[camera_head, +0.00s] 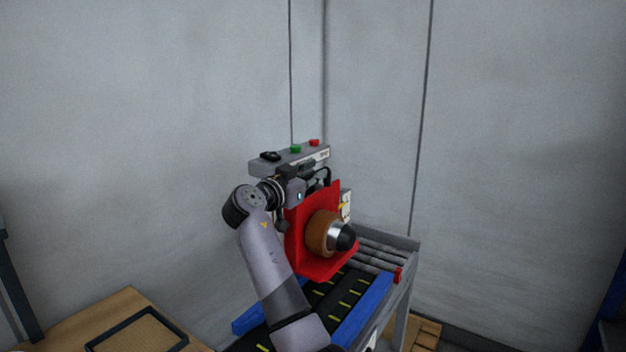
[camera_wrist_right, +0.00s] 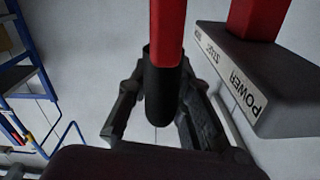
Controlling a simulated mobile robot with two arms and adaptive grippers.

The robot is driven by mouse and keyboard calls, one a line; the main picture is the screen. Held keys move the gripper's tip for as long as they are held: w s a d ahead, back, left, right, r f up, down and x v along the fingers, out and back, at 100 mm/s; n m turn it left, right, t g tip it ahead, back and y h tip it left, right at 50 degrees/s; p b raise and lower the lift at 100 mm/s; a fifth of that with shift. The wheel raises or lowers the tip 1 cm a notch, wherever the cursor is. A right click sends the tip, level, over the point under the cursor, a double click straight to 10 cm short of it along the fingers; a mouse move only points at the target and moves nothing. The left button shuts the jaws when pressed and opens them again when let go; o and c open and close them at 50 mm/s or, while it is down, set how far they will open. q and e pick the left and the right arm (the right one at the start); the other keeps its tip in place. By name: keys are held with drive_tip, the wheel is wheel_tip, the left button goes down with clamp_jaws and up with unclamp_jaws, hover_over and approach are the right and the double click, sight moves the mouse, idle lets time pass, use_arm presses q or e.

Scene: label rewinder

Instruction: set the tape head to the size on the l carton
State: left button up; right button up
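The tape head is a red bracket (camera_head: 298,240) carrying a brown tape roll (camera_head: 319,235) with a silver and black hub; it stands above the conveyor belt. My right gripper (camera_head: 318,176) is at the upper part of the red tape head, just under the grey control box (camera_head: 262,168). In the right wrist view, a red bar with a black grip (camera_wrist_right: 163,95) lies between the fingers of this gripper (camera_wrist_right: 163,75), which look closed against both its sides. The far side of the grip is hidden. No carton marked L and no size scale is readable. My left gripper is out of view.
The control box has a black knob, a green button (camera_head: 295,149) and a red button (camera_head: 314,142) on top; its POWER label (camera_wrist_right: 245,92) shows close beside the fingers. Blue side rails (camera_head: 362,308) flank the belt. A wooden table (camera_head: 75,333) is at lower left.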

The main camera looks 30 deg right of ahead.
drive_tip(key=shift+o, duration=1.4)
drive_tip(key=shift+f, duration=0.25)
drive_tip(key=shift+a, duration=0.1)
drive_tip(key=v, duration=1.2)
